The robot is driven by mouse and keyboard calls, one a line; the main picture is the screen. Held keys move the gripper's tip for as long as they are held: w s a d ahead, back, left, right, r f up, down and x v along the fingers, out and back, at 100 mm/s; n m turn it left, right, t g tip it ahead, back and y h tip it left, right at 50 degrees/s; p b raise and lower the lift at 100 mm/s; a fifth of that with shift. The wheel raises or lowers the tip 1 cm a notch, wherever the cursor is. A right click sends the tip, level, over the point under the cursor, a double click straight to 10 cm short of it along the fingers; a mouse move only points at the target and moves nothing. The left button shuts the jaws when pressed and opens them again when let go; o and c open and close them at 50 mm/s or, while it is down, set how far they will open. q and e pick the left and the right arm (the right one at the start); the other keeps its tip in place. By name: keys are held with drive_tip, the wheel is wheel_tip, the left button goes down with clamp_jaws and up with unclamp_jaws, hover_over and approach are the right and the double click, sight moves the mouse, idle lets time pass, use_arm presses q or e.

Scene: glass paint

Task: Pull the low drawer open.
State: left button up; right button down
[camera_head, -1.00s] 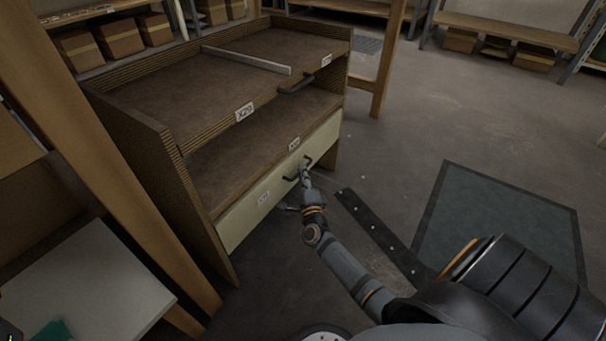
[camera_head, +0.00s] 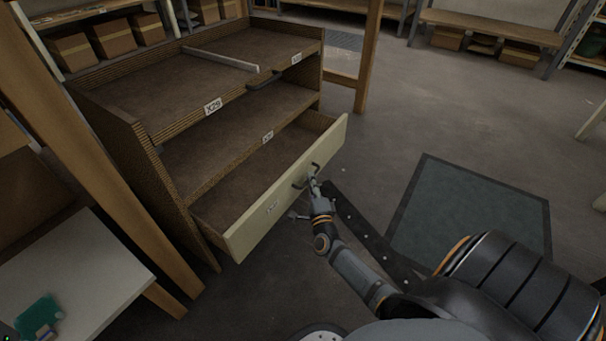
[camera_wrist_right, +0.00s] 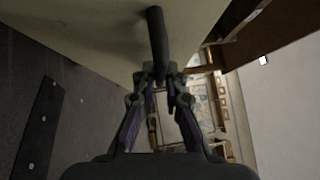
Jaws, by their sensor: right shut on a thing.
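The low drawer (camera_head: 290,188) is the pale-fronted drawer at the bottom of the wooden cabinet (camera_head: 125,150). It stands partly open in the head view, and its brown inside shows empty. My right gripper (camera_head: 313,182) is at the dark handle (camera_head: 299,182) on the drawer's front. In the right wrist view the handle (camera_wrist_right: 156,40) runs down between the fingertips of my right gripper (camera_wrist_right: 157,78), which are shut on it. The pale drawer front (camera_wrist_right: 100,30) fills the upper part of that view. My left gripper is not in view.
A brown shelf (camera_head: 230,125) and a top tray with a grey bar (camera_head: 220,59) lie above the drawer. A wooden post (camera_head: 110,160) and a white table (camera_head: 70,265) stand at the left. A dark mat (camera_head: 470,215) lies on the floor at right. Bare floor (camera_head: 390,130) lies beyond the drawer.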

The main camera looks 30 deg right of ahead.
drive_tip(key=shift+s+d+p, duration=0.2)
drive_tip(key=shift+s+d, duration=0.15)
drive_tip(key=shift+s, duration=0.5)
drive_tip(key=shift+s+d+p, duration=0.25)
drive_tip(key=shift+s+d, duration=0.05)
drive_tip(key=shift+s, duration=0.6)
drive_tip(key=shift+s+d+p, duration=0.2)
drive_tip(key=shift+s+d, duration=0.15)
drive_tip(key=shift+s, duration=0.5)
drive_tip(key=c, duration=1.4)
unclamp_jaws()
drive_tip(key=v, duration=1.2)
drive_tip(key=shift+w, duration=0.1)
